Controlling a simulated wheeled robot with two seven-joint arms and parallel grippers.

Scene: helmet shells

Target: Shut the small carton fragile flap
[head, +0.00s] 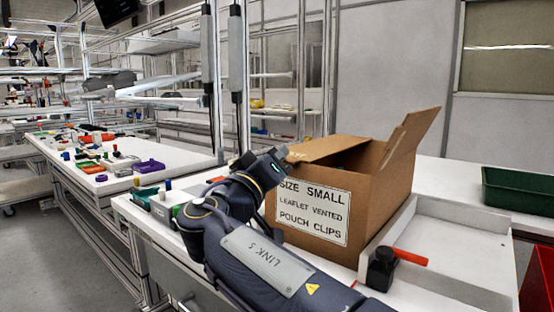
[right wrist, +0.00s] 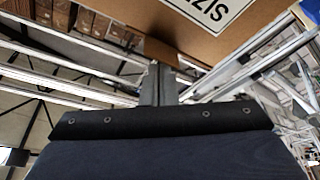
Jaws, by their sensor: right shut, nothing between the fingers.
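The small carton (head: 370,205) is a brown cardboard box, labelled "SIZE SMALL, LEAFLET VENTED POUCH CLIPS". It stands on the white table. One flap (head: 410,132) stands up and leans outward at its right side. Another flap (head: 318,149) lies low across the top at the left. I cannot read the word fragile on either flap. My right gripper (head: 284,153) is at the carton's left upper edge, partly hidden by its own wrist. In the right wrist view, its fingers (right wrist: 158,84) are shut and empty, close to a brown cardboard piece (right wrist: 162,51). My left gripper is out of view.
A white tray (head: 455,240) sits right of the carton, with a black object (head: 381,270) and a red-orange piece (head: 410,257) by its near edge. A green bin (head: 518,190) is at far right. Small coloured parts lie on the table at left. Metal posts rise behind.

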